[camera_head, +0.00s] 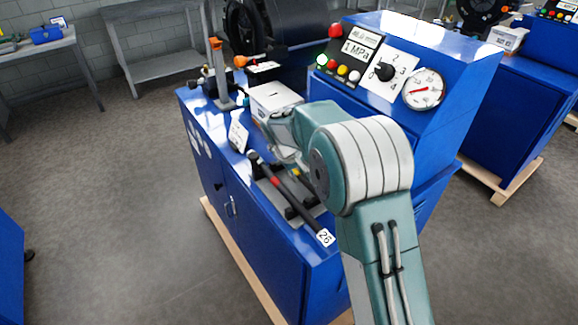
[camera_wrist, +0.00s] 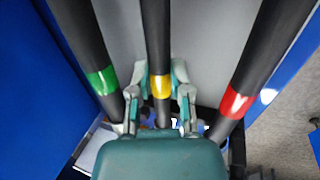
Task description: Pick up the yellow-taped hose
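The yellow-taped hose (camera_wrist: 160,87) is a black tube with a yellow band, in the middle of the wrist view. My gripper (camera_wrist: 160,78) has one finger on each side of it at the band. The fingers are close to the hose sides; I cannot tell whether they press on it. A green-taped hose (camera_wrist: 101,81) lies to the left and a red-taped hose (camera_wrist: 236,101) to the right. In the head view, my gripper (camera_head: 289,157) is over the blue bench, mostly hidden by my arm. A bit of yellow tape (camera_head: 297,172) shows beside it.
The red-taped hose (camera_head: 276,181) lies at the front of the blue bench (camera_head: 270,233), with a tag marked 26 (camera_head: 325,237). A control panel with a gauge (camera_head: 424,89) rises behind. A white box (camera_head: 274,99) stands at the back left. The floor to the left is clear.

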